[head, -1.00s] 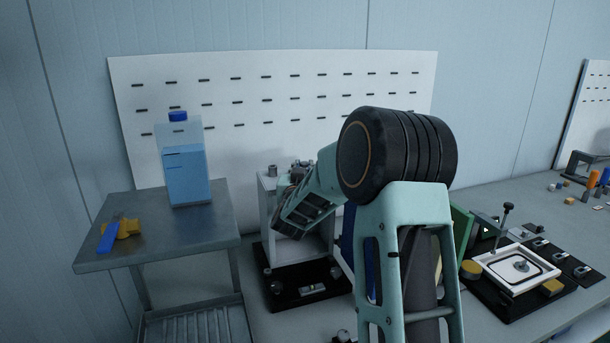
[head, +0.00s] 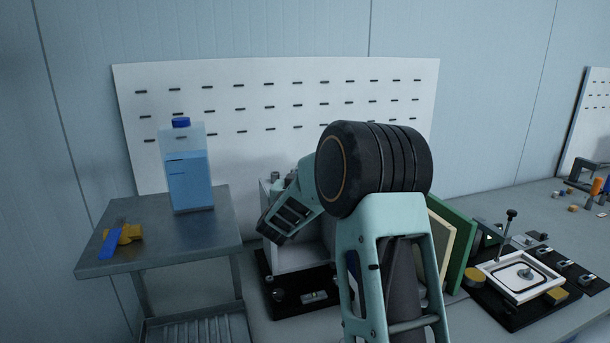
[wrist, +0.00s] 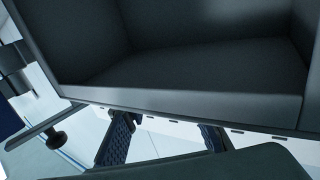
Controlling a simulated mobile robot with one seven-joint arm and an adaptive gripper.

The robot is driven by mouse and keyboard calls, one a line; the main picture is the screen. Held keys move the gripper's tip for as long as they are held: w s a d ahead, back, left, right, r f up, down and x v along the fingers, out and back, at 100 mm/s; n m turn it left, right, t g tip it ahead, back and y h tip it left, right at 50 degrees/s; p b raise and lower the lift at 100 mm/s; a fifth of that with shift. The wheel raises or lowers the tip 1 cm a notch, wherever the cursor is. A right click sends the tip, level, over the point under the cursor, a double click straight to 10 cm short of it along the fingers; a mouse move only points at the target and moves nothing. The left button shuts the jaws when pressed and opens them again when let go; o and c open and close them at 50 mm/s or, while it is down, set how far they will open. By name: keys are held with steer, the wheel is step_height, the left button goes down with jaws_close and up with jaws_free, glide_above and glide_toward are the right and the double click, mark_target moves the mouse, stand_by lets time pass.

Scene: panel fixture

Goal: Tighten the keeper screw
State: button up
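The grey box-like fixture (head: 307,257) stands on a black base plate (head: 290,306) on the bench, partly behind my arm. In the wrist view, a dark open-fronted box (wrist: 190,75) fills most of the picture. I cannot make out the keeper screw in either view. My gripper (wrist: 165,140) shows two dark blue fingers at the bottom of the wrist view, spread apart with nothing visible between them. The fingers appear close to the box's edge; I cannot tell whether they touch it. In the head view my arm hides the fingertips.
A side cart (head: 205,235) at left holds a blue-filled jug (head: 188,180) and a yellow-and-blue tool (head: 122,236). Green (head: 458,243) and cream panels stand right of my arm. A white tray fixture (head: 520,274) lies further right. A slotted white board (head: 270,100) stands behind.

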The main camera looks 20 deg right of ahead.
steer(key=v, duration=0.7)
steer(key=shift+s+a, duration=0.15)
steer(key=shift+s, duration=0.1)
steer(key=shift+o, duration=0.4)
